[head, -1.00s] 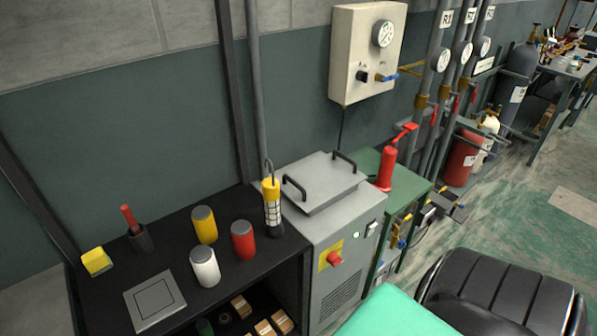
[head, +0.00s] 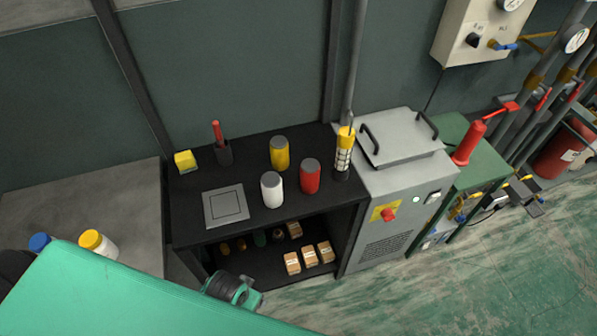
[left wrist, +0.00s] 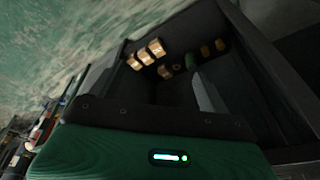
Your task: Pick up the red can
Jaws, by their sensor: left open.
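The red can (head: 310,176) stands upright on the black shelf unit's top (head: 250,225) in the head view, with a grey lid. A white can (head: 271,190) stands to its left and a yellow can (head: 279,153) behind and left. A dark and green end part of my arm, which I take for my left gripper (head: 233,290), is low in front of the shelf, well short of the red can. Its fingers are not clear there. The left wrist view faces the lower shelf, not the red can. My right gripper is not in view.
A yellow-topped lamp (head: 343,155) stands close right of the red can, beside a grey machine (head: 400,190). A flat grey plate (head: 226,206), a yellow block (head: 185,161) and a cup with a red-handled tool (head: 222,150) are left. Small boxes (head: 309,256) fill part of the lower shelf.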

